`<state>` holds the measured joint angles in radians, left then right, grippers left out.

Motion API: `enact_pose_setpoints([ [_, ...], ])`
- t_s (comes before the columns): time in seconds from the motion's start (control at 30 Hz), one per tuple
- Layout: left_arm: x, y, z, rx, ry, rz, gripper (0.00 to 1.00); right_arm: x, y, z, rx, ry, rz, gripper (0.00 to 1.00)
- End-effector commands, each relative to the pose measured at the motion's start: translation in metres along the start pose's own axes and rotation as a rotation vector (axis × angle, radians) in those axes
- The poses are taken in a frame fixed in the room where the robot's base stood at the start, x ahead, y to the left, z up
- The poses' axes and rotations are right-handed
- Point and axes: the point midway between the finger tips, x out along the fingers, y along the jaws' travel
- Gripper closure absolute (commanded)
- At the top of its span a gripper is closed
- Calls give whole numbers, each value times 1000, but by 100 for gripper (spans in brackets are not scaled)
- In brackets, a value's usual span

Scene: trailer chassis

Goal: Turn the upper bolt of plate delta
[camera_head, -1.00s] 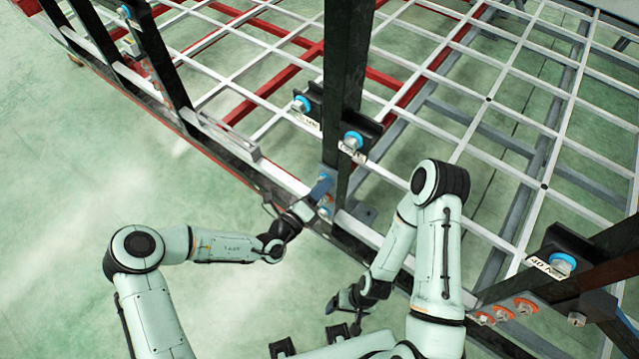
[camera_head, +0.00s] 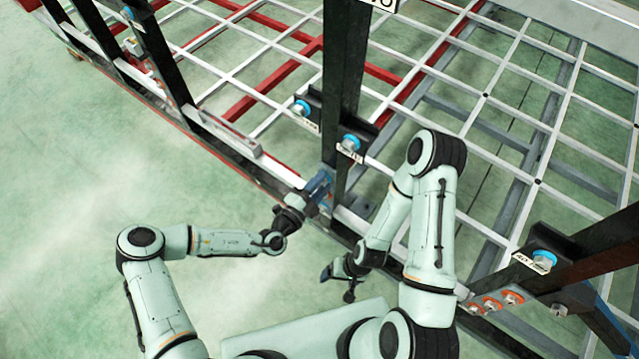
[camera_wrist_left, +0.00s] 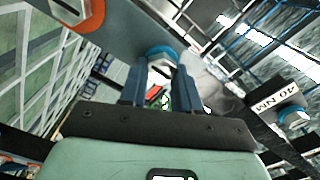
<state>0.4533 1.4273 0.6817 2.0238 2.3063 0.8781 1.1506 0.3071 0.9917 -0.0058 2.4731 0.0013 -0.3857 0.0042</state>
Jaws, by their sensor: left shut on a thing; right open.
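My left gripper (camera_head: 320,188) is at the foot of a black upright post (camera_head: 345,75), against the grey plate there. In the left wrist view, its two blue fingers (camera_wrist_left: 160,85) are shut on a bolt head with a blue ring (camera_wrist_left: 162,53), on a grey plate (camera_wrist_left: 122,28). A second bolt with an orange ring (camera_wrist_left: 75,12) sits on the same plate at upper left. I cannot read any plate name. In the head view the gripper hides the held bolt. My right gripper (camera_head: 337,283) is open and empty, low beside the chassis rail.
Blue-ringed bolts on black brackets stand near the post (camera_head: 350,143) and to its left (camera_head: 301,108). Another is at right (camera_head: 541,260), above a row of orange-ringed bolts (camera_head: 492,303). A "40 NM" label (camera_wrist_left: 271,96) shows. The floor at left (camera_head: 90,190) is clear.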

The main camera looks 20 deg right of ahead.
Motion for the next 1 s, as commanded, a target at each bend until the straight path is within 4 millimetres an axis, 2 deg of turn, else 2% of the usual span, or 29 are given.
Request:
enact_pose_setpoints([
  [0.03, 2, -5, 0, -44, 2, -10, 99, -1, -1, -2, -1, 2, -1, 13],
  [0.6, 2, -7, 0, -577, 4, -10, 99, -2, -1, -2, -1, 2, -1, 13],
  [1.0, 2, -9, 2, -834, 5, -10, 99, -2, -1, -2, -1, 2, -1, 13],
])
